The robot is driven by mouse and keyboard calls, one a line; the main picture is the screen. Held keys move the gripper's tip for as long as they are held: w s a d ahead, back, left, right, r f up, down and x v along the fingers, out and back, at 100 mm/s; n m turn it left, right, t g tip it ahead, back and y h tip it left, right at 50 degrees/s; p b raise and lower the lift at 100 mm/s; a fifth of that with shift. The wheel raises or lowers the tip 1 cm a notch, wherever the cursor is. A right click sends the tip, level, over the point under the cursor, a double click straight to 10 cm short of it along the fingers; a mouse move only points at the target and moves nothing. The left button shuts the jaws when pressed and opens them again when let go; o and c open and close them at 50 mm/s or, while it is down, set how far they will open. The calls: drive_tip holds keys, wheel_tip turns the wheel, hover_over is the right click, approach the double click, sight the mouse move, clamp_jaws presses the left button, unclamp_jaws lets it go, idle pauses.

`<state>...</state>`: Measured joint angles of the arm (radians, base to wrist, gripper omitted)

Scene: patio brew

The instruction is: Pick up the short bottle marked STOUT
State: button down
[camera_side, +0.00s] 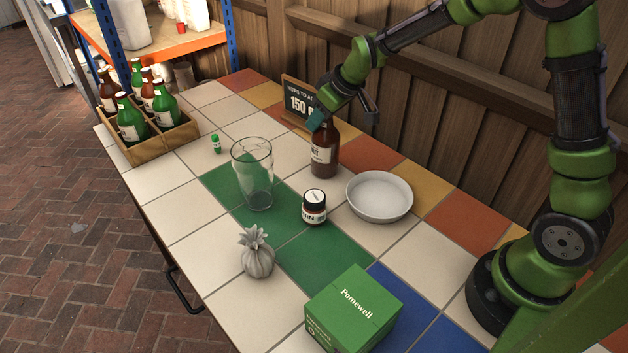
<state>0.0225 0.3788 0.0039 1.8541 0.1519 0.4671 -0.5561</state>
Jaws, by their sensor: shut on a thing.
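A short brown bottle (324,158) with a white label stands upright on the tiled table, left of the white dish. Only the end of the label's word shows, so I cannot read it in full. My gripper (320,122) is at the top of this bottle, shut on it. The fingers hide the bottle's neck and cap. The bottle's base appears to be on or very near the tiles.
An empty glass (252,176), a small brown jar (314,207), a white dish (379,196) and a sign (298,103) surround the bottle.

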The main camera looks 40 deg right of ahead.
drive_tip(key=shift+s+f, duration=0.2)
